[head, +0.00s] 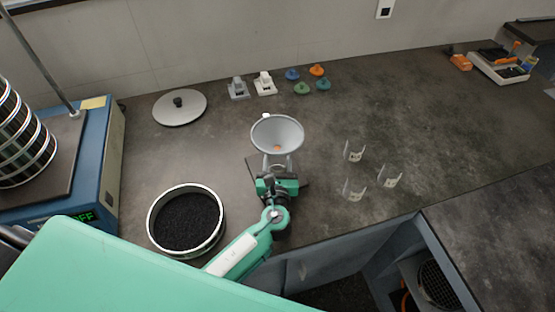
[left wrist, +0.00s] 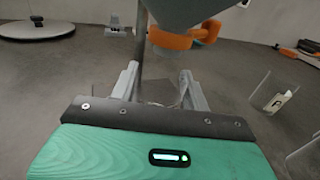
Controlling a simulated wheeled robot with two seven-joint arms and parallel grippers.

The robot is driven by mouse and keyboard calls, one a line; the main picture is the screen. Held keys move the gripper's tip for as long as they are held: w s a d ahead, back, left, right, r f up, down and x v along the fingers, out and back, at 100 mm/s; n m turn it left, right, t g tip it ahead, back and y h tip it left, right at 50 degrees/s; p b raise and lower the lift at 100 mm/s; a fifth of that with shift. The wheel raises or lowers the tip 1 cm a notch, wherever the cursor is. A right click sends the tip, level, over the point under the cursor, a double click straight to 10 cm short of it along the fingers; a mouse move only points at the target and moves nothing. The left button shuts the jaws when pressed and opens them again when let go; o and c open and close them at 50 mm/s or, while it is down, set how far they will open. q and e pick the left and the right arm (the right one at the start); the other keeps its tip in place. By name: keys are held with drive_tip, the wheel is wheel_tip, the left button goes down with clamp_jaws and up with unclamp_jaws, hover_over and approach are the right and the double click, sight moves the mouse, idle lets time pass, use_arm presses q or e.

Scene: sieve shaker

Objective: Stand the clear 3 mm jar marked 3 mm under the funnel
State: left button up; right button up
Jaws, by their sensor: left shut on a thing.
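The grey funnel (head: 277,133) stands on its stand near the middle of the counter; its lower cone (left wrist: 183,12) and orange outlet part (left wrist: 185,37) show in the left wrist view. My left gripper (head: 277,180) is low in front of the funnel. In the left wrist view its fingers (left wrist: 160,88) are shut on a see-through thing, apparently a clear jar, whose outline is faint. Its marking cannot be read, and I cannot tell whether it touches the base below the funnel. Three other clear jars (head: 354,152) with small white labels stand to the right. My right gripper is not in view.
A round pan of black grains (head: 187,221) stands left of my left arm. A round lid (head: 180,107), small grey and white blocks (head: 264,83) and several coloured stoppers (head: 302,88) lie at the back. The blue shaker (head: 103,150) is at left. The right counter is mostly clear.

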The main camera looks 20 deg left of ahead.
use_arm(q)
drive_tip(key=shift+s, duration=0.1)
drive_tip(key=shift+f, duration=0.1)
drive_tip(key=o, duration=1.1)
drive_tip(key=shift+c, duration=0.2)
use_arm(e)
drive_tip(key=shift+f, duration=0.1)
use_arm(q)
drive_tip(key=shift+r, duration=0.2)
drive_tip(key=b+v, duration=0.2)
drive_tip(key=v, duration=0.9)
drive_tip(key=shift+s+f, duration=0.1)
drive_tip(key=shift+s, duration=0.05)
drive_tip(key=shift+s+d, duration=0.15)
drive_tip(key=shift+s, duration=0.2)
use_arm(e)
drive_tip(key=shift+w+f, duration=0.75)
